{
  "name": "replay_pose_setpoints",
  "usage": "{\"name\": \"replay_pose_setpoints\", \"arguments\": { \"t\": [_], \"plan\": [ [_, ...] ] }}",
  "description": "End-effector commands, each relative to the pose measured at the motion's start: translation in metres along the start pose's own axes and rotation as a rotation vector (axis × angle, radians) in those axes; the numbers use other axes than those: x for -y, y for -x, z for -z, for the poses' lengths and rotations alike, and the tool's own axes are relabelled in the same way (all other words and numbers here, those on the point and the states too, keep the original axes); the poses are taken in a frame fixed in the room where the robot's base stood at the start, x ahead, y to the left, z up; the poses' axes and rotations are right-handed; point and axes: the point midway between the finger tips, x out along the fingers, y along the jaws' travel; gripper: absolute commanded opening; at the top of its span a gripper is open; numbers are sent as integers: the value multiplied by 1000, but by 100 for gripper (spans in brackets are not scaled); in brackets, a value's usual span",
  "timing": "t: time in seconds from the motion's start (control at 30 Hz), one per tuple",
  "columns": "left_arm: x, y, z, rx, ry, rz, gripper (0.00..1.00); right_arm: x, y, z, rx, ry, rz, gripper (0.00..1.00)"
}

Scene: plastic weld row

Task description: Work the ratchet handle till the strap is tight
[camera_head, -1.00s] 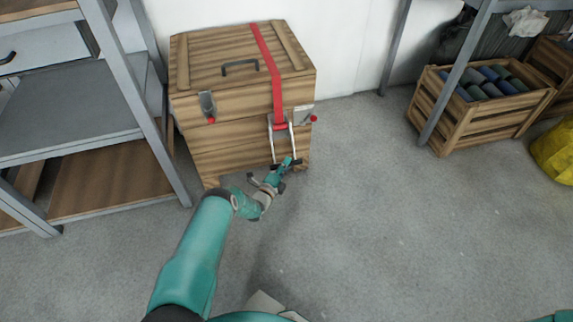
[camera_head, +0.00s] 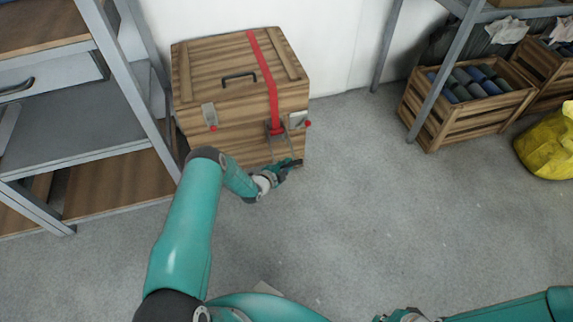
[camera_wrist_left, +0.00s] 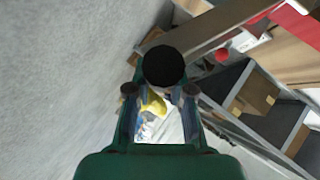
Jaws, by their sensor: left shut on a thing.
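A wooden chest (camera_head: 215,140) with a closed lid stands by the wall. A red strap (camera_head: 263,75) runs over its lid and down the front to a metal ratchet (camera_head: 275,129). The ratchet handle (camera_head: 287,146) slants down and out from the chest front. My left gripper (camera_head: 290,164) is shut on the handle's dark grip. In the left wrist view the round black grip end (camera_wrist_left: 165,66) sits between the fingers, and the red strap (camera_wrist_left: 295,18) shows at upper right. My right gripper (camera_head: 405,315) is only partly in view at the bottom edge; its fingers cannot be made out.
A grey metal shelf (camera_head: 100,115) stands close on the left of the chest. A wooden crate of rolls (camera_head: 440,125) is at the right under another shelf, with a yellow bag (camera_head: 548,145) beside it. The grey floor in the middle is clear.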

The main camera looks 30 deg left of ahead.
Motion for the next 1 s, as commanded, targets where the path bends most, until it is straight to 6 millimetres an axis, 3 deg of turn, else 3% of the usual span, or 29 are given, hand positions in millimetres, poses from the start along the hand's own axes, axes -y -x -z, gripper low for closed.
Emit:
{"name": "replay_pose_setpoints", "arguments": {
  "t": [0.53, 0.57, 0.7, 1.0],
  "plan": [
    [2, 3, 3, -1, 26, -29, 0, 1, 3, 0, 0, 0, 0, 0],
    [2, 3, 3, -1, 26, -29, 23, 1, 3, 0, 0, 0, 0, 0],
    [2, 3, 3, -1, 26, -28, 46, 1, 3, 0, 0, 0, 0, 0],
    [3, 3, 3, -1, 25, -25, 48, 1, 3, 0, 0, 0, 0, 0]
  ]
}}
